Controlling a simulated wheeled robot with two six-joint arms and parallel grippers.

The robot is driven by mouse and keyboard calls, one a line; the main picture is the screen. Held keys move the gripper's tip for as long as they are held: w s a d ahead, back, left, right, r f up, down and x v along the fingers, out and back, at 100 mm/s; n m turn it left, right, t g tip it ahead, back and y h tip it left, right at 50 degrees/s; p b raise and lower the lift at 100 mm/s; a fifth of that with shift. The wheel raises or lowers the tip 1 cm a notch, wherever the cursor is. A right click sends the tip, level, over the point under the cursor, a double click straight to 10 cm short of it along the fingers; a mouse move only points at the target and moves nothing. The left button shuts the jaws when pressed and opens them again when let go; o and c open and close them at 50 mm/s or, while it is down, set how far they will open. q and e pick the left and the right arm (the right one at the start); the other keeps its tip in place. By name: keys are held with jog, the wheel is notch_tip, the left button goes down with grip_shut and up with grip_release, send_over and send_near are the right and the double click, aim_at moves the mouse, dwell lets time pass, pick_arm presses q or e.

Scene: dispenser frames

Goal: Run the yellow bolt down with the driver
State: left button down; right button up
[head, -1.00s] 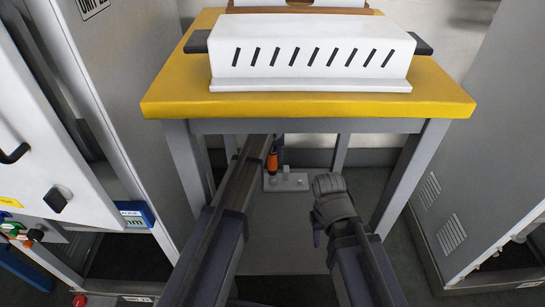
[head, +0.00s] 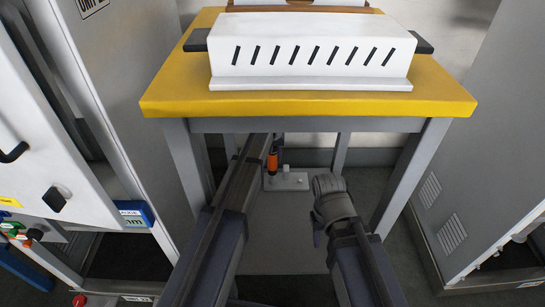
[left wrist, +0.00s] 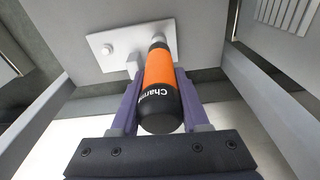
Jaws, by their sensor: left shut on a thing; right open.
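In the left wrist view the driver's far end lies over the pale plate (left wrist: 98,40). In the head view the driver (head: 272,162) hangs upright at the plate's (head: 293,184) left side, under the table. I cannot tell whether its tip touches a bolt. No yellow bolt shows; its place may be hidden behind the driver. A pale bolt head (left wrist: 107,49) stands on the plate. My right gripper (head: 328,190) is open and empty, right of the plate.
A yellow-topped table (head: 300,107) with a white slotted box (head: 310,55) stands above the plate. Its grey legs (head: 411,175) flank my arms. Grey cabinets stand at left (head: 135,60) and right (head: 490,150). Between the legs there is a little free room.

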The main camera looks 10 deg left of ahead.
pick_arm(q)
jog(key=shift+r, duration=0.15)
dwell(0.4)
jog(key=shift+r+p, duration=2.35)
jog(key=shift+p, duration=0.15)
jog(key=shift+s, duration=0.1)
